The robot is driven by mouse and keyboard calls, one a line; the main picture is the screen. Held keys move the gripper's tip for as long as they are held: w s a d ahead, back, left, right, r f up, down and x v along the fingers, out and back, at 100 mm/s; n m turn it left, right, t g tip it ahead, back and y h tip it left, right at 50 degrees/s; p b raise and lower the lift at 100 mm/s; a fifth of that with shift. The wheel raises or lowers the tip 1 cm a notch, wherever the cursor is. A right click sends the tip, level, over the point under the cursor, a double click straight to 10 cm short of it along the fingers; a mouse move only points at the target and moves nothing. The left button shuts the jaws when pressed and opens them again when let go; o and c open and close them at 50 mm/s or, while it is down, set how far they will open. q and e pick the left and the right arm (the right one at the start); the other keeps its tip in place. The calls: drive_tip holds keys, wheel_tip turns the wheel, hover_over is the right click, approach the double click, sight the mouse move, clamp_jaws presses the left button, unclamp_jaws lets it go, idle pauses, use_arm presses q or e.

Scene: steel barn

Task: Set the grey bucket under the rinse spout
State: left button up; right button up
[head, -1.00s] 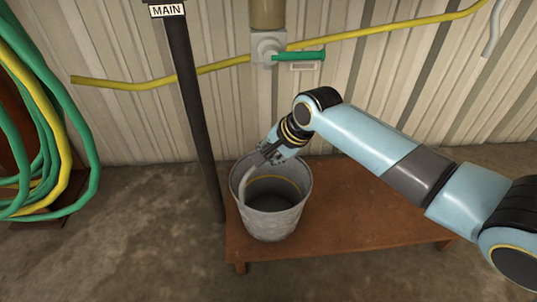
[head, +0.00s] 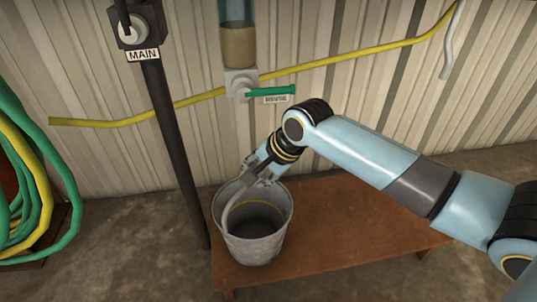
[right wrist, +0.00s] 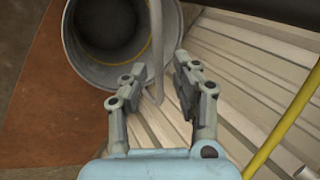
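The grey bucket (head: 257,248) stands upright on the left end of a low brown bench. Its mouth also shows in the right wrist view (right wrist: 78,68). Its raised grey handle (right wrist: 157,45) passes between the fingers of my right gripper (right wrist: 160,72). Gaps show between fingers and handle, so the gripper is open around it. In the head view, my right gripper (head: 257,175) is at the bucket's far rim. A wall valve with a green lever (head: 270,92) is above and behind the bucket; I cannot tell whether it is the rinse spout. My left gripper is out of view.
The brown bench (head: 350,225) has bare room right of the bucket. A dark post labelled MAIN (head: 175,140) stands close on the left. Green and yellow hoses (head: 40,190) hang farther left.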

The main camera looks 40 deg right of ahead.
drive_tip(key=a+p+v, duration=0.1)
drive_tip(key=p+v, duration=0.2)
drive_tip(key=v, duration=0.3)
drive_tip(key=s+d+f+n+g+h, duration=0.3)
drive_tip(key=s+f+n, duration=0.5)
drive_tip(key=s+f, duration=1.1)
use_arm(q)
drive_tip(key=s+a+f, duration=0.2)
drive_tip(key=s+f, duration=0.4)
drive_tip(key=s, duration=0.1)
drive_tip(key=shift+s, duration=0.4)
use_arm(e)
drive_tip(key=s+f+n+g, duration=0.1)
drive_tip(key=s+f+n, duration=0.3)
drive_tip(key=s, duration=0.5)
drive_tip(key=s+f+n+g, duration=0.1)
drive_tip(key=s+f+n, duration=0.3)
drive_tip(key=s, duration=0.5)
drive_tip(key=shift+s+a+f+g, duration=0.2)
drive_tip(key=shift+a+f+g, duration=0.25)
drive_tip(key=shift+f, duration=0.45)
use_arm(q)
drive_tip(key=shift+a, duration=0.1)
